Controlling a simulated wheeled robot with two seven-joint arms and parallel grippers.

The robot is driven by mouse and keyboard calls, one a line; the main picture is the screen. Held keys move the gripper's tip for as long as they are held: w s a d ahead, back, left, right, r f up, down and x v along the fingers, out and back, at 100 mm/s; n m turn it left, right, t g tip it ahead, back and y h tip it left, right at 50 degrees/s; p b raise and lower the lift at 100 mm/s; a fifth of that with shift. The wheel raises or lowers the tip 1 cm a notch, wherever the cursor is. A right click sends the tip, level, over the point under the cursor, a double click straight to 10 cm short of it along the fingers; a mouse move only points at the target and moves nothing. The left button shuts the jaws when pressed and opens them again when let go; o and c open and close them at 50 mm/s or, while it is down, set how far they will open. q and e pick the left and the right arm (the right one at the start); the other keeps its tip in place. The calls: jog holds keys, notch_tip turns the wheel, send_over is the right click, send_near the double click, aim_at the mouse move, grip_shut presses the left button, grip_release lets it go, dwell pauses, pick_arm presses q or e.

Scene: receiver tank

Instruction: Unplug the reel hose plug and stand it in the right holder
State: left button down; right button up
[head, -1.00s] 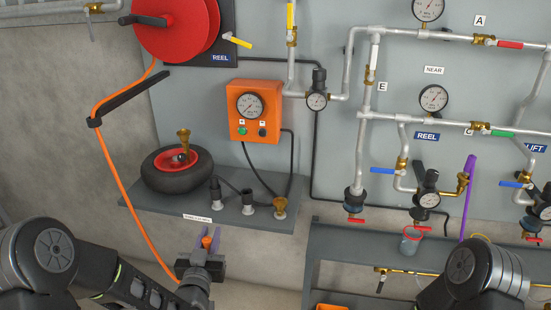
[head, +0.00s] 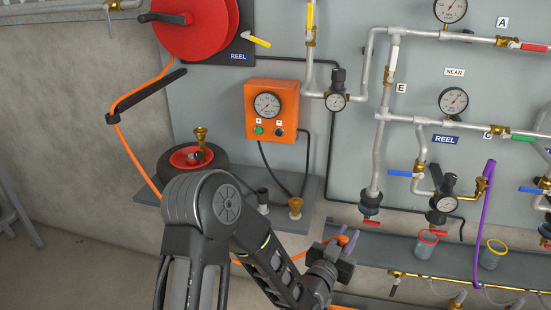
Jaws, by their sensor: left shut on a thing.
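My left gripper (head: 346,240) is shut on the orange end of the reel hose (head: 341,239), in front of the lower shelf. The plug itself is mostly hidden by the gripper. The orange hose (head: 135,155) runs from the red reel (head: 197,25) over a black arm and down behind my left arm. Two cup-like holders stand at the lower shelf: a red-rimmed one (head: 427,241) to the right of the gripper, and a yellow-rimmed one (head: 494,254) further right. The gripper is apart from both. My right gripper is not in view.
A purple hose (head: 483,220) hangs between the two holders. Valves and a gauge (head: 446,204) hang just above the red-rimmed holder. A brass-fitted pipe (head: 440,276) runs below. The left shelf carries a wheel (head: 165,170) and a brass fitting (head: 295,207).

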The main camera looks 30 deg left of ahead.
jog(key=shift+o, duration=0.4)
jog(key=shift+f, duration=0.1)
pick_arm(q)
jog(key=w+a+r+y+b, duration=0.1)
jog(key=w+a+b, duration=0.1)
jog(key=a, duration=0.5)
jog(key=w+a+r+n+y+b, duration=0.1)
jog(key=w+a+r+b, duration=0.1)
jog(key=a, duration=0.4)
jog(key=w+a+r+n+y+b, duration=0.1)
jog(key=w+a+y+b, duration=0.1)
jog(key=w+a+b, duration=0.2)
jog(key=shift+a+r+b, duration=0.15)
jog(key=shift+a+b, duration=0.2)
jog(key=shift+a, duration=0.55)
jog(key=shift+a+r+b, duration=0.15)
jog(key=shift+a+b, duration=0.2)
jog(key=shift+a, duration=0.55)
jog(key=a+r+n+y+b, duration=0.1)
jog(key=a+r, duration=0.1)
jog(key=a, duration=0.3)
jog(key=s+a+r+g+b, duration=0.1)
jog(key=a+r+b, duration=0.1)
jog(key=a+r, duration=0.1)
jog(key=shift+s+a+r+n+y, duration=0.15)
jog(key=shift+a+r+n+y, duration=0.2)
jog(key=shift+a, duration=0.55)
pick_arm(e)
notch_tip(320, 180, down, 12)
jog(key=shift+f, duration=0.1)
